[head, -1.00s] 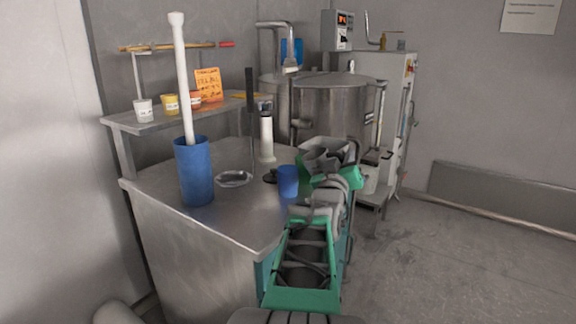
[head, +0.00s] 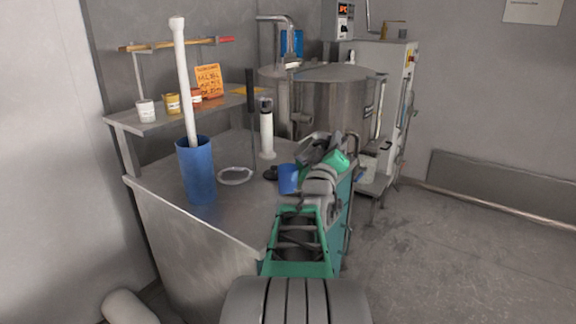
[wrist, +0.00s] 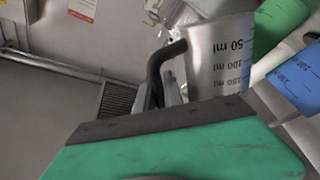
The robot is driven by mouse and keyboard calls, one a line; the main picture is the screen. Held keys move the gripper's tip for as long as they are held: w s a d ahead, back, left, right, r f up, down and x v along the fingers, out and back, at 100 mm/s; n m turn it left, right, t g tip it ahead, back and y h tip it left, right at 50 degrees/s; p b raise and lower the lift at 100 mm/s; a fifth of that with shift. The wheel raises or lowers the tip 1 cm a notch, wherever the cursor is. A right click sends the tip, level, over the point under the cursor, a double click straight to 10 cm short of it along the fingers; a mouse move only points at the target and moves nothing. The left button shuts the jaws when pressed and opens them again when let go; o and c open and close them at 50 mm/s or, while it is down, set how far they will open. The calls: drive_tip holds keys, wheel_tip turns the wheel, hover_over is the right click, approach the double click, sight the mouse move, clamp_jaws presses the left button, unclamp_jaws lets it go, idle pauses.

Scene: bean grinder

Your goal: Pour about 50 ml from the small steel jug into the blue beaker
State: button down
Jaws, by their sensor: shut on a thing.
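The small steel jug (wrist: 220,62) fills the upper middle of the wrist view. Its millilitre marks read upside down there. My gripper (wrist: 165,92) is shut on its black handle (wrist: 157,68). In the head view my gripper (head: 324,150) is at the table's right edge, just right of the blue beaker (head: 288,180). The beaker stands on the table, its right side partly covered by my arm. A blue marked surface, likely the beaker, shows at the right of the wrist view (wrist: 300,78). I cannot see the liquid level in either vessel.
A tall blue container (head: 196,172) with a long white rod stands left on the steel table (head: 215,228). A clear ring-shaped dish (head: 236,176) and a white cylinder (head: 267,135) stand nearby. A green object (wrist: 278,25) is beyond the jug.

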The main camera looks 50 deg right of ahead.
drive_tip(key=shift+w+a+r+n+t+p, duration=0.2)
drive_tip(key=shift+r+n+p, duration=0.3)
drive_tip(key=shift+p, duration=0.2)
drive_tip(key=shift+w+a+r+n+t+p, duration=0.1)
drive_tip(key=shift+r+n+t+p, duration=0.1)
drive_tip(key=shift+r+n+p, duration=0.3)
drive_tip(key=shift+w+a+f+n+p, duration=0.15)
drive_tip(key=shift+f+n+p, duration=0.1)
drive_tip(key=shift+n+p, duration=0.1)
drive_tip(key=shift+s+a, duration=0.1)
drive_tip(key=shift+s, duration=0.15)
idle(0.6)
drive_tip(key=shift+w+a+n+t+p, duration=0.25)
drive_tip(key=shift+n+t+p, duration=0.25)
drive_tip(key=shift+n+p, duration=0.35)
idle(1.0)
